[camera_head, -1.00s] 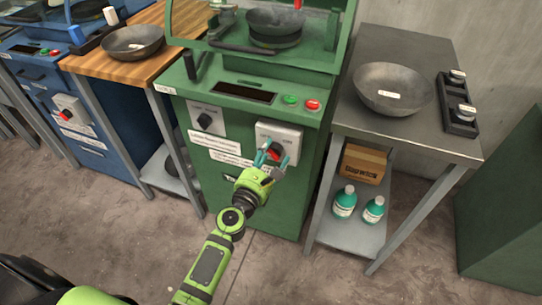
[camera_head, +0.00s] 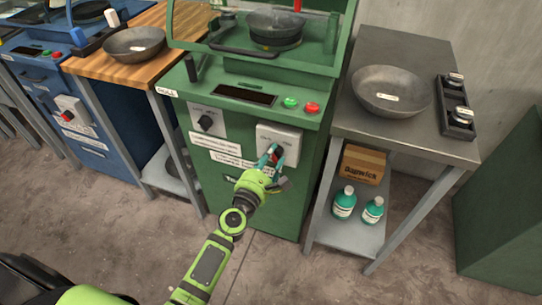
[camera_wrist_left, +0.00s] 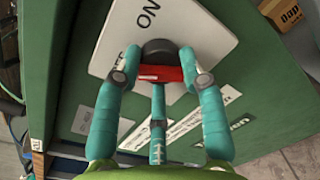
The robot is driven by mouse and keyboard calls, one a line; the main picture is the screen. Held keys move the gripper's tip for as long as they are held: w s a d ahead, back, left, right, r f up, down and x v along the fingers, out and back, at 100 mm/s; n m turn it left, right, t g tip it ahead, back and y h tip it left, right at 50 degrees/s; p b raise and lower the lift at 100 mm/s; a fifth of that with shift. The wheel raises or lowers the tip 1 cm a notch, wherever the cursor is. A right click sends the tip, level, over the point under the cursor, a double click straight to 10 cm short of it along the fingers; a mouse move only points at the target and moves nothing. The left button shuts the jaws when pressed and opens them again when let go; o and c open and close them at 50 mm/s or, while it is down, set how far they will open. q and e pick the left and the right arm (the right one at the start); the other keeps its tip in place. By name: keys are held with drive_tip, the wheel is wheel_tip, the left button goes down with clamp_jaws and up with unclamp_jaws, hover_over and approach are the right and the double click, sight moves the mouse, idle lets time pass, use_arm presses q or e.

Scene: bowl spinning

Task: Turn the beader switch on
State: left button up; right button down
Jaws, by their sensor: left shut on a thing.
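The beader switch is a red handle (camera_wrist_left: 160,73) on a black round base (camera_wrist_left: 158,50), mounted on a white plate (camera_head: 290,134) on the front of the green machine (camera_head: 228,120). In the left wrist view the handle lies crosswise between the two upper fingertips, with the third finger below. The fingers hide most of the switch in the head view. My right gripper is not in view.
A second plate with a black knob (camera_head: 206,123) is left of the switch. Green (camera_head: 290,103) and red (camera_head: 312,108) buttons sit above it. A metal table (camera_head: 405,145) with a bowl (camera_head: 391,92) stands to the right, a wooden-topped one (camera_head: 100,71) to the left.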

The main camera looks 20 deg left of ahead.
use_arm(q)
drive_tip(key=m+p, duration=0.1)
drive_tip(key=m, duration=0.2)
drive_tip(key=m+p, duration=0.2)
drive_tip(key=m, duration=0.2)
drive_tip(key=shift+r+g+y, duration=0.15)
drive_tip(key=shift+g+y, duration=0.15)
drive_tip(key=m+p, duration=0.1)
drive_tip(key=m, duration=0.1)
drive_tip(key=shift+m, duration=0.3)
drive_tip(key=shift+m+p, duration=0.4)
drive_tip(key=shift+m+y+p, duration=0.3)
drive_tip(key=shift+m+p, duration=0.1)
drive_tip(key=shift+m, duration=0.5)
drive_tip(key=shift+m+p, duration=0.3)
drive_tip(key=shift+m, duration=0.4)
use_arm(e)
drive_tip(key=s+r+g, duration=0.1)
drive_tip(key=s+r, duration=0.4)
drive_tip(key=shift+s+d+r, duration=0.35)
